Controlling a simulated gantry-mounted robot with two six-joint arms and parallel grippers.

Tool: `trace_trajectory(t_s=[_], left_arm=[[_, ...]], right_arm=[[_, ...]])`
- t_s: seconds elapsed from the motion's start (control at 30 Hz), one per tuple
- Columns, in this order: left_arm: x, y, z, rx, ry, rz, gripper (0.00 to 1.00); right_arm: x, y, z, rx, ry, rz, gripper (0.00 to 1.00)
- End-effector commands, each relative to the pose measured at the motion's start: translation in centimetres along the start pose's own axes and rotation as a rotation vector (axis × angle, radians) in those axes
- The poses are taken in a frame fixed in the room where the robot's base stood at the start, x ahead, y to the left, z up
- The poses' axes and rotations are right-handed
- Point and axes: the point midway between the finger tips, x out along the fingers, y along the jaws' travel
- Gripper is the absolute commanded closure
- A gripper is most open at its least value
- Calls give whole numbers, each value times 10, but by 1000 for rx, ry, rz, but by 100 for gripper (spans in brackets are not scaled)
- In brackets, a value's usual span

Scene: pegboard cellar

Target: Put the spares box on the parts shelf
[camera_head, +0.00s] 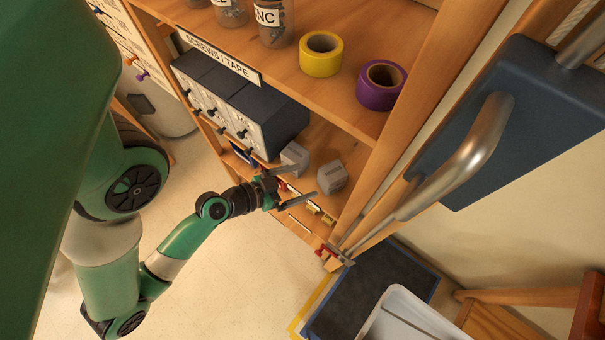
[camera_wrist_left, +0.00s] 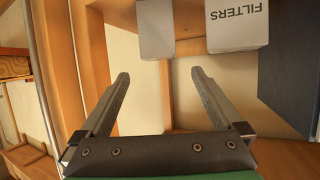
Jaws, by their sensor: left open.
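Two small light grey boxes stand on the wooden lower shelf (camera_head: 325,138). One grey box (camera_head: 332,178) stands on the right; in the left wrist view (camera_wrist_left: 155,32) no label is readable on it. The other, the filters box (camera_head: 294,158), stands beside the dark drawers and reads FILTERS in the left wrist view (camera_wrist_left: 236,25). I cannot tell whether the unread box is the spares box. My left gripper (camera_head: 306,181) is open and empty at the shelf front. In the left wrist view its fingers point toward the unread box, which is beyond the tips. My right gripper is out of view.
A dark drawer unit (camera_head: 240,105) stands left of the boxes. The upper shelf (camera_head: 330,95) holds yellow tape (camera_head: 321,54), purple tape (camera_head: 381,85) and jars (camera_head: 271,22). A wooden upright (camera_head: 415,95) bounds the shelf on the right. A pale bin (camera_head: 405,318) stands below.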

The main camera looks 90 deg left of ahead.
Motion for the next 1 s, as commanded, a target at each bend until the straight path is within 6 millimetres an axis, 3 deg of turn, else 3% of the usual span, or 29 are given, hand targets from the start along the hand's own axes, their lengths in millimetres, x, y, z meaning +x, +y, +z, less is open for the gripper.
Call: trace_trajectory(t_s=[0.33,1.0], left_arm=[[-21,1,-2,3,10,1,0],[-22,2,-4,7,14,5,0]], right_arm=[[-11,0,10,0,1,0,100],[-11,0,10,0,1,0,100]])
